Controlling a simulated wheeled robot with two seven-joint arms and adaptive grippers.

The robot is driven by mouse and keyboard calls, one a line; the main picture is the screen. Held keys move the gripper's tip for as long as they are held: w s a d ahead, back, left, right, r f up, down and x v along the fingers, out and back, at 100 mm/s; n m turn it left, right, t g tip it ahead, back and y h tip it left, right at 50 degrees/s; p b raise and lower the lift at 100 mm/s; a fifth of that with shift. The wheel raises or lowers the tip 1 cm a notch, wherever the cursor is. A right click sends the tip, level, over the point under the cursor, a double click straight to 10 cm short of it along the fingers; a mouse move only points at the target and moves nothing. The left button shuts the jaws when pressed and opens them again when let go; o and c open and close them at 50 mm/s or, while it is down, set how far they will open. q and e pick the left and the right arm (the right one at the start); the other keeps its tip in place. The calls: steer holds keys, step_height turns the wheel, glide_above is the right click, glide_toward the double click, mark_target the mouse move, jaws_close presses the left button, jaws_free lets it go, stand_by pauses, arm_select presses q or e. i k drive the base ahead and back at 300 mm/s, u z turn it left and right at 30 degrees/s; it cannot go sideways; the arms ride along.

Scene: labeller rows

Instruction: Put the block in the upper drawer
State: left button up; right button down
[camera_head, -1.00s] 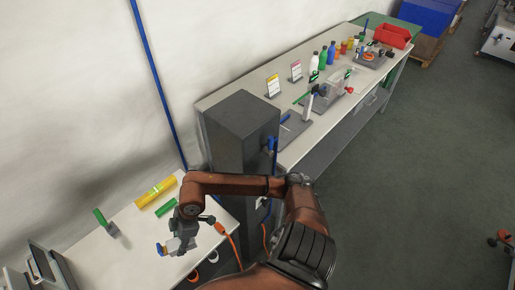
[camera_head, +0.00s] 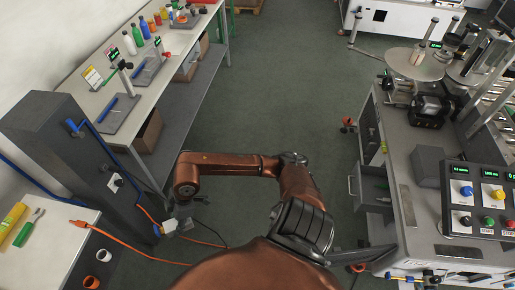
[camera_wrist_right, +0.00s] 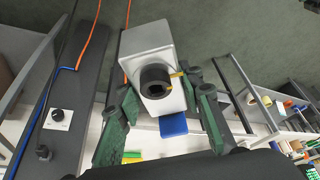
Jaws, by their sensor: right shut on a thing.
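My right gripper (camera_head: 172,222) hangs at the end of my bent arm, over the floor beside the dark column. It is shut on a pale grey block (camera_wrist_right: 146,45), which sits between the two green-padded fingers in the right wrist view (camera_wrist_right: 163,95). The block has a black round socket on its face and a blue piece at its lower edge. In the head view the block (camera_head: 169,225) is small and partly hidden. A drawer (camera_head: 375,189) with a bar handle stands pulled out of the right-hand bench; its inside is only partly seen. My left gripper is out of view.
The grey right-hand bench (camera_head: 408,205) carries a button panel (camera_head: 480,205) and a grey box (camera_head: 427,165). A dark column (camera_head: 75,150) and a long table (camera_head: 152,92) stand at left. Orange cables (camera_head: 110,235) run near my gripper. Green floor (camera_head: 280,90) between the benches is clear.

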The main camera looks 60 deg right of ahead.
mark_target(369, 190)
steer(key=z, duration=0.65)
steer(key=i, duration=0.95)
steer(key=z, duration=1.4)
steer(key=i, duration=1.7)
steer(key=z, duration=1.5)
steer(key=i, duration=0.95)
steer(key=z, duration=0.8)
